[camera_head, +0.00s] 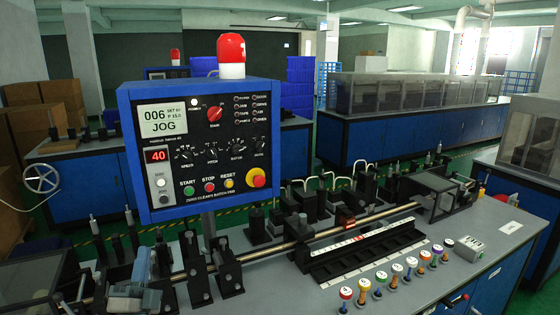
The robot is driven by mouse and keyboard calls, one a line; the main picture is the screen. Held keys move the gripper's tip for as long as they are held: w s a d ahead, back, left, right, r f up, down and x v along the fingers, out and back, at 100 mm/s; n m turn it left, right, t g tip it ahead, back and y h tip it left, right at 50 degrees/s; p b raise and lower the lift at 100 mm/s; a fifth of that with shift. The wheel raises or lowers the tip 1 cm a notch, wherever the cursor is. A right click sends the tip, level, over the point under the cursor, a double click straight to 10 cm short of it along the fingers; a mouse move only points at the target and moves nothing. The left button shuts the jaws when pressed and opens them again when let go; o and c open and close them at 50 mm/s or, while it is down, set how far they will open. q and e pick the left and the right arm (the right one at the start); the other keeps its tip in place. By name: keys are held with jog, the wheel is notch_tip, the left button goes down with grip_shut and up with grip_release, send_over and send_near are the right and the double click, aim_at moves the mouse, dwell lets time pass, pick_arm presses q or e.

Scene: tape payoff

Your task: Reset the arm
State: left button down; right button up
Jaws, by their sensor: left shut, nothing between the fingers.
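My left gripper (143,266), grey and blue-grey, shows low at the left, in front of the machine's black fixtures and below the control panel. It is shut and holds nothing. Part of it blends with the fixtures around it, so contact cannot be told. My right gripper is not in view.
A blue control panel (134,130) with a red beacon (231,55) stands close by on a post. A long metal rod (290,247) runs through black brackets across the grey worktop (330,293). Several coloured knobs (411,262) and a grey switch box (469,248) sit at the right.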

pick_arm(q)
jog(key=s+d+f+n+g+h, duration=0.2)
jog(key=s+d+f+g, duration=0.15)
jog(key=f+g, duration=0.45)
jog(key=s+d+f+n+g+h, duration=0.1)
jog(key=s+d+f+n+g, duration=0.25)
jog(key=f, duration=0.75)
jog(key=s+a+f+n+g+y, duration=0.15)
jog(key=s+f+n+g, duration=0.3)
jog(key=s, duration=0.75)
jog(key=s+a+f+n+g+y, duration=0.1)
jog(key=s+a+f+n+g, duration=0.4)
jog(key=s, duration=0.7)
notch_tip(320, 180, down, 32)
jog(key=a+g+b, duration=0.1)
jog(key=g+b, duration=0.1)
jog(key=g, duration=0.1)
jog(key=s+a+f+b, duration=0.1)
jog(key=s+f+b, duration=0.1)
jog(key=s+f, duration=1.7)
notch_tip(320, 180, down, 4)
jog(key=shift+s+a+r+g, duration=0.25)
jog(key=shift+a+g, duration=0.05)
jog(key=shift+g, duration=0.1)
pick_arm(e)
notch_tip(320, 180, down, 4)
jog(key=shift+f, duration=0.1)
